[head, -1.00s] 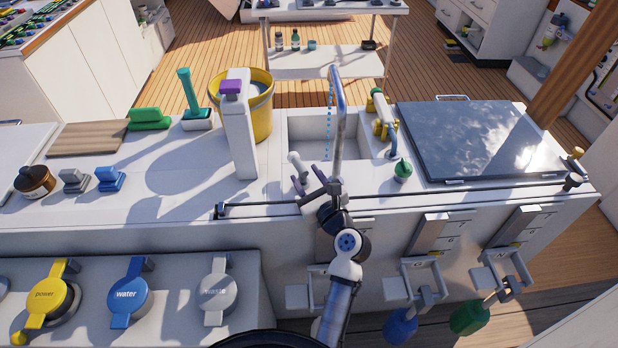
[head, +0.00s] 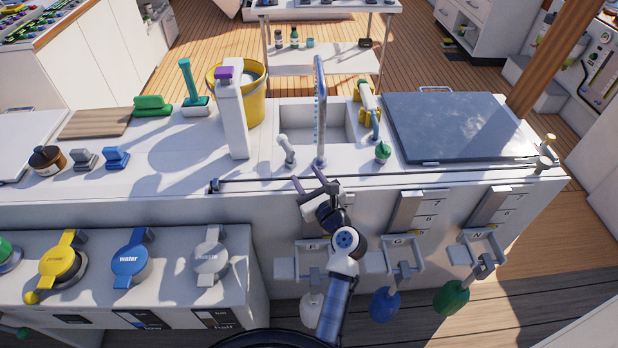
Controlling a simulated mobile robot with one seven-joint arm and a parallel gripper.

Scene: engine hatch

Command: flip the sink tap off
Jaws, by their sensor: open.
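The sink tap (head: 320,110) is a tall grey spout at the front edge of the square sink basin (head: 352,135), with a dotted blue stream of water along it. A short white lever (head: 287,149) stands on the counter just left of the spout's foot; it looks like the tap's handle. My gripper (head: 308,180) is open and empty, in front of the counter's front rail. Its fingers point up toward the lever and the spout's foot and appear apart from both.
A thin dark rail (head: 400,173) runs along the counter's front edge. A white bottle with a purple cap (head: 232,115) stands left of the sink, before a yellow bucket (head: 252,98). A green bottle (head: 382,152) and a dark hatch lid (head: 460,125) are at right.

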